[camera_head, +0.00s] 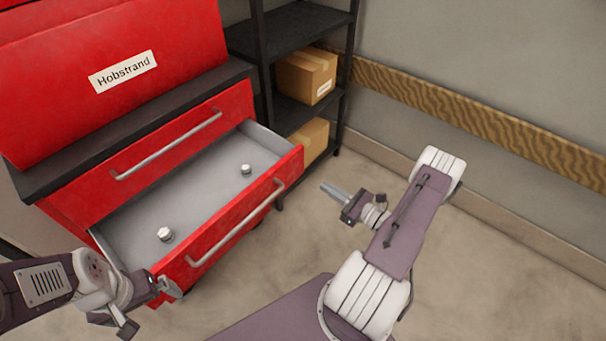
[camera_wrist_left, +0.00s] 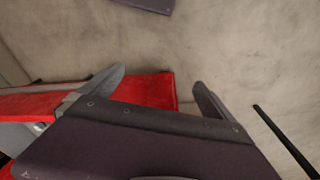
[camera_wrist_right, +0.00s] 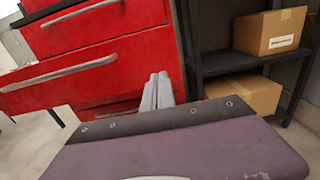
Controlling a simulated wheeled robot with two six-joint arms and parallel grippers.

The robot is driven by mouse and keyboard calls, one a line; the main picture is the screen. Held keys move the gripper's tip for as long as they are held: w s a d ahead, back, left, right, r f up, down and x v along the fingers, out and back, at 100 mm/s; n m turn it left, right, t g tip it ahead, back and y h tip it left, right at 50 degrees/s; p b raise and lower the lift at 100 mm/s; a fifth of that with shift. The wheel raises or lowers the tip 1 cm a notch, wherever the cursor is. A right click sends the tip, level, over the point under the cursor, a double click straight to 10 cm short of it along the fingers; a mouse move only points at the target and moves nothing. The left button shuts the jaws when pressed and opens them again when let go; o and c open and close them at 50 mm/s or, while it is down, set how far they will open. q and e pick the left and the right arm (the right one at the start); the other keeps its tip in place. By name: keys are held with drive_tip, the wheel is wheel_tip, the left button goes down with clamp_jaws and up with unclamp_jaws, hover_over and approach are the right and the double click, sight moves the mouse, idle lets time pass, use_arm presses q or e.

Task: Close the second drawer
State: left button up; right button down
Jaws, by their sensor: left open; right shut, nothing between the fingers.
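The red cabinet's second drawer (camera_head: 225,237) is pulled out below the shut top drawer (camera_head: 150,150). It has a grey inside and a long bar handle (camera_head: 236,222). Two small silvery knob-like items (camera_head: 165,234) (camera_head: 246,169) stand in it. My left gripper (camera_head: 170,286) is open at the drawer front's near left corner; whether it touches is unclear. In the left wrist view red drawer front (camera_wrist_left: 150,92) shows between and beyond its fingers. My right gripper (camera_head: 330,190) is shut and empty, right of the drawer and apart from it. The drawer also shows in the right wrist view (camera_wrist_right: 35,92).
A black shelf (camera_head: 300,25) with cardboard boxes (camera_head: 306,75) stands right of the cabinet against the wall. A wooden rail (camera_head: 480,125) runs along the wall. The floor (camera_head: 510,280) at the right is clear.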

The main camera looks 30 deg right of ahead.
sight(296, 168)
use_arm(q)
drive_tip(key=shift+f+b, duration=0.3)
use_arm(e)
drive_tip(key=x, duration=1)
drive_tip(key=shift+w, duration=0.25)
drive_tip(key=shift+a+f, duration=0.1)
